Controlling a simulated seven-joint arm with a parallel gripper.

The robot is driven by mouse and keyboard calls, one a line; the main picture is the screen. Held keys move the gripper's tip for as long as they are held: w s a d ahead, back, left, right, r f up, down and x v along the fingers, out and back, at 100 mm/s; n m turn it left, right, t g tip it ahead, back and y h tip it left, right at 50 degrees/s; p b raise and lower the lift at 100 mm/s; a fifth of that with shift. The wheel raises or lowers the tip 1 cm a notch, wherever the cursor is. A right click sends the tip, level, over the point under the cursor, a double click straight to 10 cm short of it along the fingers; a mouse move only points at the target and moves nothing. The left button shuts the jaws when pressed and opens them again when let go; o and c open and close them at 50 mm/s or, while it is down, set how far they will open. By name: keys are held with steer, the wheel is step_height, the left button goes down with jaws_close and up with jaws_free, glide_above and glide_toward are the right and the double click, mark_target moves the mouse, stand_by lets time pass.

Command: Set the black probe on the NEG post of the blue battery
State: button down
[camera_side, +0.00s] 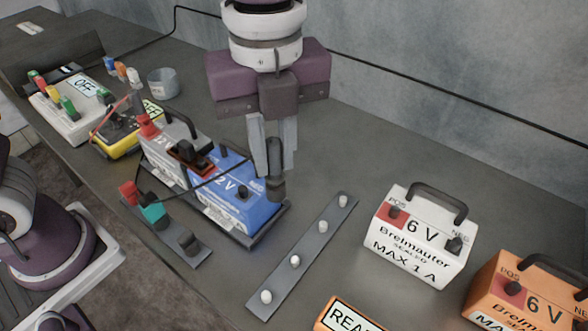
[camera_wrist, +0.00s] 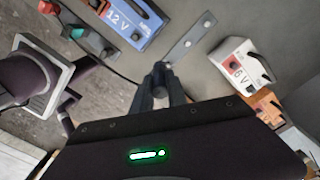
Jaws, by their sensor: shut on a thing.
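My gripper (camera_side: 273,172) is shut on the black probe (camera_side: 275,158), which is roughly upright at the battery's right end. Contact between its tip and the battery cannot be told. In the wrist view the fingers (camera_wrist: 160,80) meet around the probe, apart from the battery in the picture.
A grey strip with several pale studs (camera_side: 312,245) lies right of the battery. A white 6 V battery (camera_side: 420,240) and an orange one (camera_side: 530,290) stand further right. A panel with red, teal and black knobs (camera_side: 165,228) lies in front. A thin black lead crosses the blue battery.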

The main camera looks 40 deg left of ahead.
steer(key=a+r+n, duration=0.1)
steer(key=a+n, duration=0.3)
steer(key=a, duration=0.3)
steer(key=shift+a, duration=0.25)
steer(key=shift+w, duration=0.1)
steer(key=shift+f, duration=2.05)
steer(key=shift+f, duration=1.35)
steer(key=c, duration=1.2)
jaws_free()
steer(key=shift+c, duration=0.2)
